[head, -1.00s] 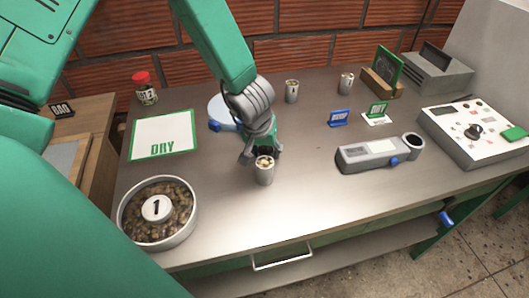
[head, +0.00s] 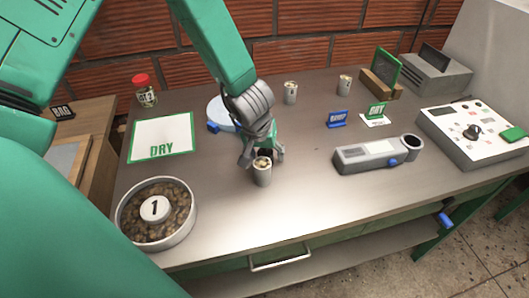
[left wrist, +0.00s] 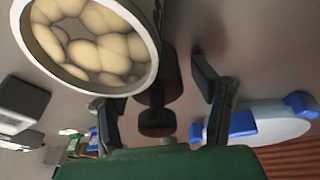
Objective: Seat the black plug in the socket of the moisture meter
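The moisture meter (head: 365,158) is a grey, long device lying on the right half of the steel table. The dark round socket (head: 411,142) is at its right end and looks empty. The black plug (left wrist: 157,95) is a dark, stepped cylinder between the fingers of my left gripper (left wrist: 160,105) in the left wrist view. In the head view my left gripper (head: 262,156) is low over the table, just behind that cup. My right gripper is not in view.
The metal cup of beans (head: 262,172) stands directly in front of the left gripper. Two similar cups (head: 290,92) (head: 345,84) stand at the back. The table's front middle is clear.

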